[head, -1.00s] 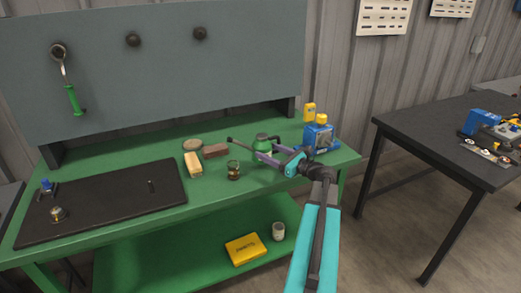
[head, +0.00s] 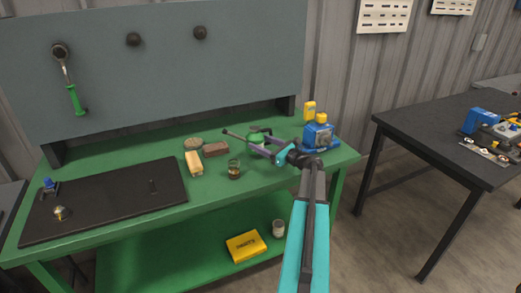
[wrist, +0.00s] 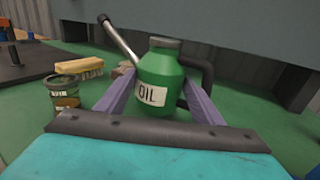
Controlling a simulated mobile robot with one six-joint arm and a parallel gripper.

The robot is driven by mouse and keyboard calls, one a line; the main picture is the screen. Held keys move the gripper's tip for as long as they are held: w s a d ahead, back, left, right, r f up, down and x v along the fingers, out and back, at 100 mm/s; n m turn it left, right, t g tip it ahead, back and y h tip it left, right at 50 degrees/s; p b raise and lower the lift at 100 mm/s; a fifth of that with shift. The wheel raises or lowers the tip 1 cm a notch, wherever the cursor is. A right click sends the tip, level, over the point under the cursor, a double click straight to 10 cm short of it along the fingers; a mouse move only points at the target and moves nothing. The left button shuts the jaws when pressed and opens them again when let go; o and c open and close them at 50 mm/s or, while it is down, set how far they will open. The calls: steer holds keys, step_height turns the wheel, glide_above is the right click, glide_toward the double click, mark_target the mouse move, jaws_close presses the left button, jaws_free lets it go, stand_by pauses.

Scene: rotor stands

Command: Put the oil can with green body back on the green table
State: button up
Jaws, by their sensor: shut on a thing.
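The oil can with green body (head: 254,138) is between the fingers of my gripper (head: 262,146), over the right part of the green table (head: 215,196). In the wrist view the oil can (wrist: 160,82) shows its "OIL" label, grey cap, long spout to the upper left and dark handle at right. The purple fingers of my gripper (wrist: 158,104) are shut on its body. The can looks tilted in the wrist view. I cannot tell whether its base touches the tabletop.
A black mat (head: 105,200) covers the table's left. Some green surface is bare near the front edge.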

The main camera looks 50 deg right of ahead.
steer(key=shift+w+d, duration=0.3)
steer(key=shift+w, duration=0.3)
steer(key=shift+f+p, duration=0.75)
steer(key=shift+f, duration=1)
steer(key=shift+f, duration=0.1)
steer(key=o, duration=1.6)
steer(key=shift+o, duration=0.2)
steer(key=shift+s, duration=0.15)
steer(key=s+b, duration=0.1)
steer(key=s, duration=0.3)
steer(key=s+b, duration=0.1)
steer(key=s, duration=0.2)
steer(key=s+d, duration=0.1)
steer(key=s, duration=0.3)
steer(key=shift+s+b, duration=0.35)
steer(key=shift+b, duration=0.05)
